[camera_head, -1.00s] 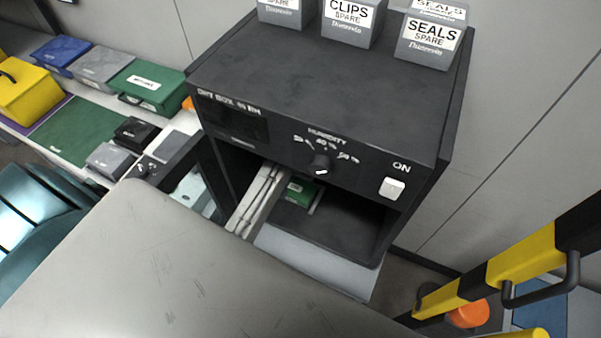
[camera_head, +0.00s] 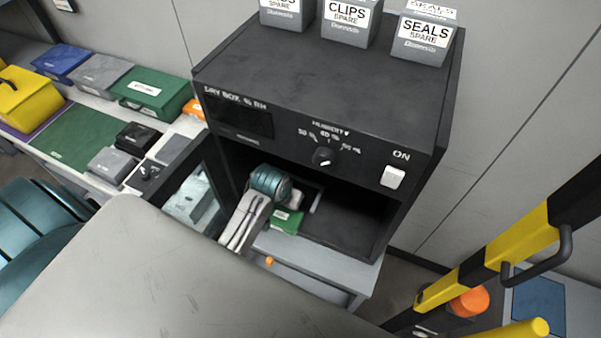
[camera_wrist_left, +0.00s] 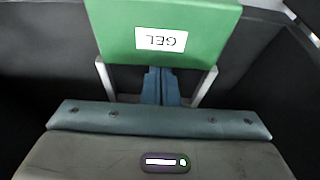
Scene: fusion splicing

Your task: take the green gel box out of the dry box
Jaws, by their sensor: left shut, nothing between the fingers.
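The green gel box (camera_head: 287,221) sits at the lower front of the dry box (camera_head: 320,85) opening, partly hidden by my arm. In the left wrist view the gel box (camera_wrist_left: 203,20) fills the top, with its GEL label upside down. My left gripper (camera_wrist_left: 162,78) is shut, its blue fingers close together just below the label, between two grey bars beside the box. I cannot tell whether the fingers touch the box or the bars. In the head view my left arm's teal wrist is in the opening and its fingertips are hidden. My right gripper is not in view.
Spare boxes labelled CLIPS (camera_head: 347,20) and SEALS (camera_head: 425,35) stand on top of the dry box. A side table at left holds blue, grey, dark green (camera_head: 152,92) and yellow cases. A yellow-black rail (camera_head: 500,255) stands at right. The dry box's right interior looks empty.

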